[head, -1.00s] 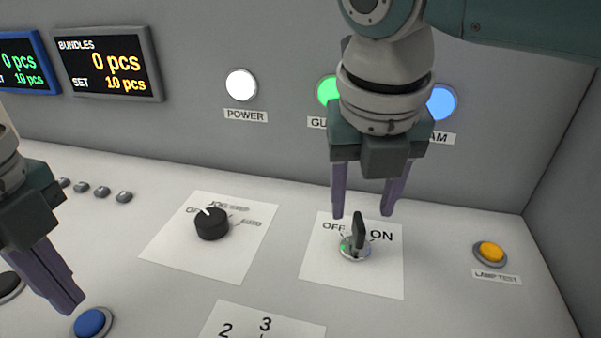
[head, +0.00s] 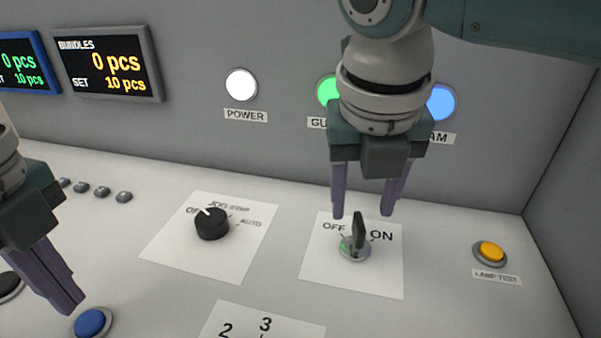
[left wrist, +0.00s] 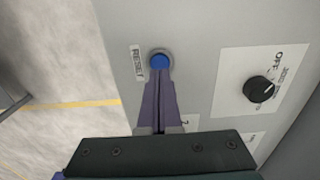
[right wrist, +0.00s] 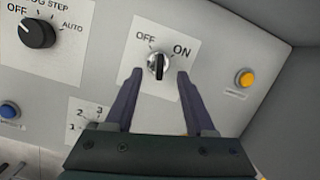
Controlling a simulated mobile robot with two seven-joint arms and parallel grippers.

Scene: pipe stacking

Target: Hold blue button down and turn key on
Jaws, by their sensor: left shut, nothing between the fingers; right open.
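The blue button (head: 91,322) sits at the lower left of the panel; in the left wrist view (left wrist: 160,61) it lies at the fingertips, beside a RESET label. My left gripper (head: 74,303) is shut and empty, its tips close above the button; I cannot tell whether they touch it. The key (head: 358,232) stands upright in its round switch on a white plate, between the OFF and ON marks. My right gripper (head: 365,212) is open, with its fingers on either side of the key and apart from it. The right wrist view shows the key (right wrist: 158,64) just beyond the fingertips.
A black selector knob (head: 211,224) is left of the key plate. A yellow lamp test button (head: 490,253) is at the right. The back wall carries a white power lamp (head: 241,85), green and blue lamps, and displays (head: 108,64).

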